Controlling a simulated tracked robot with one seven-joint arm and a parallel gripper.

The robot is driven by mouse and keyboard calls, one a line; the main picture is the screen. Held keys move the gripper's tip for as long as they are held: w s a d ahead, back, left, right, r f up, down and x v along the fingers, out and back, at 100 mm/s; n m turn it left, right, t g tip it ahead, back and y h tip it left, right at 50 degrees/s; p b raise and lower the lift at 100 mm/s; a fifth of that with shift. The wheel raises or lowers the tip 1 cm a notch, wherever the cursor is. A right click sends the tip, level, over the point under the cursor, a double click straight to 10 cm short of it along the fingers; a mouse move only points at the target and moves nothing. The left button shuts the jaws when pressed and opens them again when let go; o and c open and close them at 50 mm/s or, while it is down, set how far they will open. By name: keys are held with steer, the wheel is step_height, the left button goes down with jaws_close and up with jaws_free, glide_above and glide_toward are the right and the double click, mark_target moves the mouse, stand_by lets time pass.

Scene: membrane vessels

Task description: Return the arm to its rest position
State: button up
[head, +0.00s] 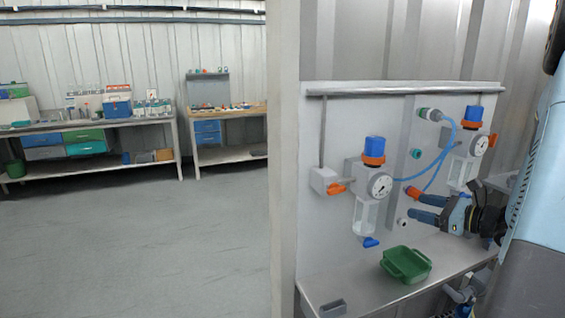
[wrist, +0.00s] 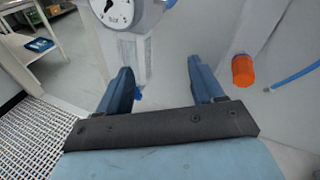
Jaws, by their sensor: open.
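My gripper (head: 418,206) is at the right in the head view, in front of the grey panel (head: 330,235) and above its shelf. Its two blue fingers point left, toward the left vessel, and are apart with nothing between them. In the wrist view the open fingers (wrist: 160,84) show the same empty gap. The left vessel (head: 368,212) has a blue and orange top, a round gauge (head: 380,185) and a clear bowl. The gauge also shows at the top of the wrist view (wrist: 115,10). My arm runs off to the right edge of the head view.
A second vessel (head: 462,160) and a blue hose (head: 432,165) are behind and above my gripper. A green bin (head: 406,264) stands on the shelf below. A post (head: 283,150) stands left of the panel. Workbenches (head: 90,125) line the far wall, with open floor (head: 140,240) in front.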

steer(key=s+a+r+n+g+h, duration=0.1)
steer(key=s+a+r+n+g, duration=0.1)
steer(key=s+a+n+g, duration=0.45)
steer(key=s+a+r+n+g, duration=0.35)
steer(key=a+n, duration=0.35)
steer(key=a, duration=0.3)
steer(key=s+r+n+t+h, duration=0.3)
steer(key=s+r+n+h, duration=0.3)
steer(key=s+n+h, duration=0.3)
steer(key=s+d+n, duration=0.1)
steer(key=s+n, duration=0.1)
steer(key=n, duration=0.1)
steer(key=shift+s, duration=0.35)
stand_by(0.5)
